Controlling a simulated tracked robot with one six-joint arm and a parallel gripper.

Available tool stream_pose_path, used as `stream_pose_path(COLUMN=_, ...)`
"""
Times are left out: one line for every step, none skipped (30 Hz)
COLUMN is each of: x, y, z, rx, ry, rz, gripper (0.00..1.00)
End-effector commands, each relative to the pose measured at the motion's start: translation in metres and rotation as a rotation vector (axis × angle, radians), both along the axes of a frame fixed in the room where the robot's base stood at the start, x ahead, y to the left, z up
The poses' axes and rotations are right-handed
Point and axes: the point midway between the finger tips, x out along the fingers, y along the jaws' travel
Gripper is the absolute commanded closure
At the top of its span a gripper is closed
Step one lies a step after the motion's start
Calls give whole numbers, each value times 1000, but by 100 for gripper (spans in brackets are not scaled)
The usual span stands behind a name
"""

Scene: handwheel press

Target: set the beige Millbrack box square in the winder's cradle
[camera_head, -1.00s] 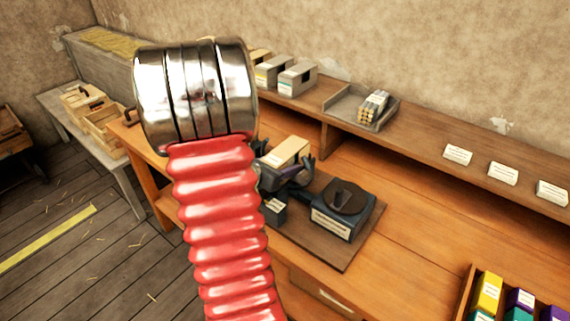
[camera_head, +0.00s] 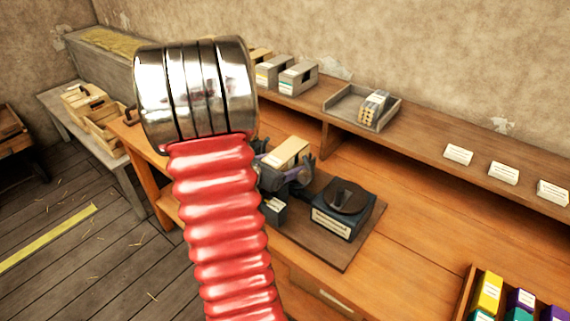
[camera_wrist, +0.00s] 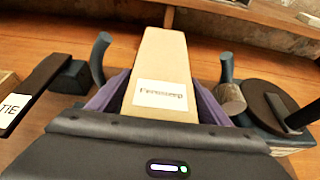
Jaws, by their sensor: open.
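A beige box (camera_head: 287,153) lies on the winder, between upturned dark blue prongs of what looks like its cradle (camera_wrist: 227,68). In the wrist view the box (camera_wrist: 160,62) is long, with a white label that seems to read something like "Fernsseep", not Millbrack. My gripper (camera_wrist: 157,98) is open, its purple fingers on either side of the box's near end. I cannot tell if they touch it. The box looks roughly in line between the prongs; its underside is hidden. The winder's black disc (camera_head: 346,197) is to the right. My red arm hides part of the head view.
The winder stands on a brown board (camera_head: 345,255) on the wooden bench. Grey boxes (camera_head: 297,76) and a grey tray (camera_head: 362,108) are on the shelf behind. A crate of coloured boxes (camera_head: 497,300) is at front right. The bench between is clear.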

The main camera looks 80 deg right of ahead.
Motion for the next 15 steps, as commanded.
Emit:
stream_pose_path(x=0, y=0, z=-1, rx=2, ry=0, rz=0, gripper=28)
stream_pose_path(x=0, y=1, z=-1, rx=2, ry=0, rz=0, gripper=28)
stream_pose_path(x=0, y=1, z=0, rx=1, ry=0, rz=0, gripper=28)
stream_pose_path(x=1, y=2, z=0, rx=1, ry=0, rz=0, gripper=28)
stream_pose_path(x=1, y=2, z=1, rx=1, ry=0, rz=1, gripper=28)
stream_pose_path(x=2, y=4, z=1, rx=1, ry=0, rz=1, gripper=28)
stream_pose_path(x=3, y=6, z=2, rx=0, ry=0, rz=2, gripper=28)
stream_pose_path(x=4, y=7, z=3, rx=0, ry=0, rz=2, gripper=28)
stream_pose_path(x=5, y=11, z=5, rx=0, ry=0, rz=2, gripper=28)
stream_pose_path(x=7, y=14, z=6, rx=0, ry=0, rz=2, gripper=28)
stream_pose_path(x=8, y=17, z=8, rx=0, ry=0, rz=3, gripper=28)
stream_pose_path(x=10, y=22, z=10, rx=0, ry=-1, rz=4, gripper=28)
stream_pose_path(x=12, y=26, z=11, rx=0, ry=-1, rz=3, gripper=28)
stream_pose_path(x=14, y=29, z=13, rx=-1, ry=-1, rz=4, gripper=28)
stream_pose_path(x=16, y=34, z=16, rx=-2, ry=-1, rz=5, gripper=28)
